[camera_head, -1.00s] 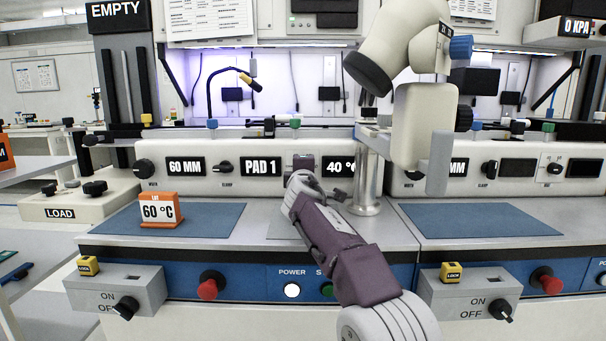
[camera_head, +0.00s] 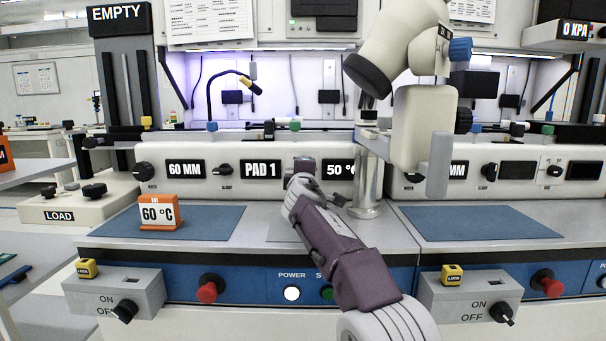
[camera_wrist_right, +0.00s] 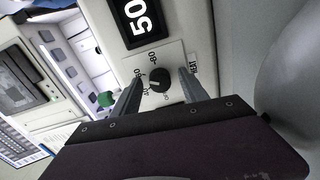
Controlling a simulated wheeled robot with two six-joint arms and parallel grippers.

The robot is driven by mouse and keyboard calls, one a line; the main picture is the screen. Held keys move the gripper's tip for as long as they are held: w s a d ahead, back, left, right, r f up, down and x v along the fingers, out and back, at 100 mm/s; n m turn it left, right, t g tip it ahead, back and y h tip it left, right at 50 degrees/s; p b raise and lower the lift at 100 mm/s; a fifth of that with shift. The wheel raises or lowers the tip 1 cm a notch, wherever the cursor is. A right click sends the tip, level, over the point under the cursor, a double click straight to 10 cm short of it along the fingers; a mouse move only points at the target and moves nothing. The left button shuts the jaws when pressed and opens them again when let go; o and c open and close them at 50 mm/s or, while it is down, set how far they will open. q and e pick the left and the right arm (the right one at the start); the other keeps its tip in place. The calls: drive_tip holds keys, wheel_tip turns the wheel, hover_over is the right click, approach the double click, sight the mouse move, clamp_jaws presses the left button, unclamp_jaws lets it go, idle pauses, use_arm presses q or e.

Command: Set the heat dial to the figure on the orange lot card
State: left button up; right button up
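The orange lot card (camera_head: 158,213) stands on the left blue mat and reads 60 °C. The heat display (camera_head: 338,169) on the front panel reads 50 °C, partly covered by my arm; it also shows in the right wrist view (camera_wrist_right: 140,18). The heat dial (camera_wrist_right: 159,80) is a small black knob on a light plate with printed marks. My left gripper is out of view.
The width display (camera_head: 185,168) reads 60 MM, beside a PAD 1 label (camera_head: 261,169). A grey pillar (camera_head: 367,185) stands just right of my gripper. A red button (camera_head: 209,288) and an on/off switch box (camera_head: 116,296) are below the worktop.

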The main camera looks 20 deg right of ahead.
drive_tip(key=shift+s+a+b, duration=0.1)
drive_tip(key=shift+s+b, duration=0.2)
drive_tip(key=shift+s, duration=0.05)
drive_tip(key=b+v, duration=0.2)
drive_tip(key=v, duration=0.5)
drive_tip(key=shift+s+a, duration=0.1)
drive_tip(key=shift+s, duration=0.55)
drive_tip(key=shift+r, duration=0.15)
